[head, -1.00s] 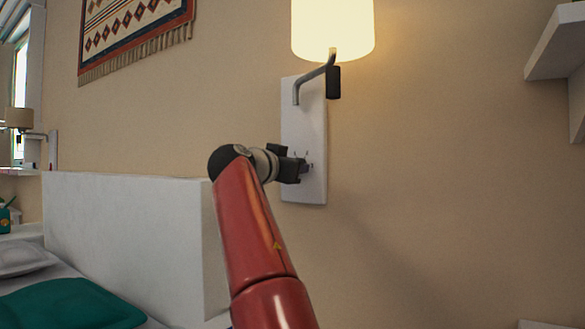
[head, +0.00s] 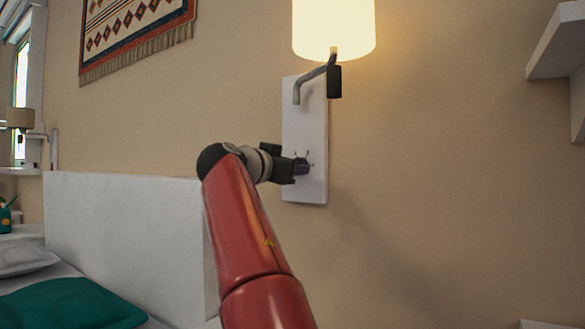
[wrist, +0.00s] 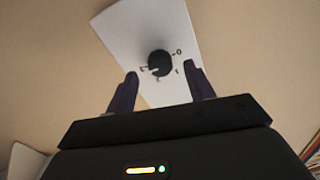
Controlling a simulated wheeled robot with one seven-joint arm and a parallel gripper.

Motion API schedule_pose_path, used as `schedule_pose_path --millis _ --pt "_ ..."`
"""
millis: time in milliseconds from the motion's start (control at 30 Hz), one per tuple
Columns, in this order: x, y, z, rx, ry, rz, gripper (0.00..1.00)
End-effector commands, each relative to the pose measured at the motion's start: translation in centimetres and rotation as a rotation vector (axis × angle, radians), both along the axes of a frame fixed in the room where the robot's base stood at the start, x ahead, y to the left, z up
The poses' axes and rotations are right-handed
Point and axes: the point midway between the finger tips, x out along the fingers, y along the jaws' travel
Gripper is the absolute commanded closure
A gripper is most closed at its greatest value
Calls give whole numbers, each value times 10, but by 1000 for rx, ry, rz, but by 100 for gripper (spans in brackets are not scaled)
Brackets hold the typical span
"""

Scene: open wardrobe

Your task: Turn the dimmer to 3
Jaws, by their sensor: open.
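The dimmer is a round black knob (wrist: 160,63) on a white wall plate (wrist: 140,32), with tick marks and small characters around it. The characters are too small and tilted to read surely. A pale notch shows at the knob's lower left in the wrist view.
A lit lamp shade (head: 334,28) on a bent arm (head: 316,78) with a dark fitting stands above the knob. A white headboard (head: 125,235) is at left. Shelves (head: 560,45) are at upper right. The wall right of the plate is clear.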

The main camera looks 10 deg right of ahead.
Motion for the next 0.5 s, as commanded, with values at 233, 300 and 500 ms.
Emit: schedule_pose_path --millis 233,300,500 --pt "-28 26 -1 1 2 4 47" --pt "-34 30 0 1 1 1 47" --pt "-39 35 -1 0 2 -1 47"
